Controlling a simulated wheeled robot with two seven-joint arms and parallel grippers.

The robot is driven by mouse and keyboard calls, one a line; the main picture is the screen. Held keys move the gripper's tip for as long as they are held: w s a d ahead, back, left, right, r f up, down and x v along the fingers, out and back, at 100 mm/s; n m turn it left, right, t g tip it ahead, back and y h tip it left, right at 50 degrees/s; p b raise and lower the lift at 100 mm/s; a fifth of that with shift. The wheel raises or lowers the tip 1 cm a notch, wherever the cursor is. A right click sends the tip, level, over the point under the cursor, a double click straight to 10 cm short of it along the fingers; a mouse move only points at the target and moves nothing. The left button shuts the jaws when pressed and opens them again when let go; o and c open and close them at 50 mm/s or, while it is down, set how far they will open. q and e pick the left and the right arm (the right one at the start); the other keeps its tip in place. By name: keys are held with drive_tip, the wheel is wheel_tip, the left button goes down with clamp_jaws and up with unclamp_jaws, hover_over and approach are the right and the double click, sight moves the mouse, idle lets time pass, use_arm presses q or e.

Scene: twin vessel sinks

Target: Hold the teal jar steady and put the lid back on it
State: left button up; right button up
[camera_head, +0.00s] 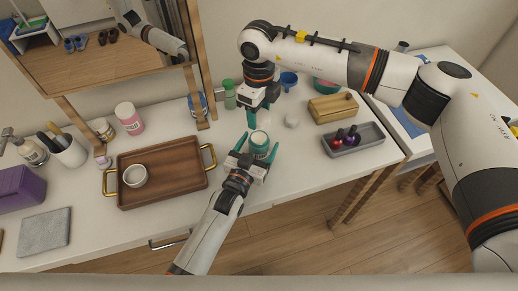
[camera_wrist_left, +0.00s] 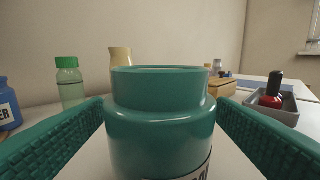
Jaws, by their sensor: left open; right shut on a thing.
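The teal jar (camera_head: 259,143) stands upright on the white counter. In the left wrist view the teal jar (camera_wrist_left: 160,125) fills the middle, its neck and rim showing with no lid on top. My left gripper (camera_head: 255,157) is open, with one finger on each side of the jar; gaps show between fingers and jar in the wrist view. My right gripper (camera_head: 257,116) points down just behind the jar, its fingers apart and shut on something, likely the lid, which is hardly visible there. A small whitish round thing (camera_head: 291,121) lies right of the jar; I cannot tell what it is.
A wooden tray (camera_head: 190,180) with a white cup (camera_head: 135,175) lies left. A green bottle (camera_head: 229,95) and blue cup (camera_head: 288,80) stand behind. A grey tray (camera_head: 372,142) with nail polish and a wooden box (camera_head: 333,107) are right. Counter around the whitish thing is clear.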

use_arm(q)
drive_tip(key=c, duration=1.5)
use_arm(e)
hover_over(259, 137)
drive_tip(key=shift+f, duration=2.5)
drive_tip(key=shift+f, duration=0.1)
drive_tip(key=shift+f, duration=0.8)
drive_tip(key=shift+f, duration=0.55)
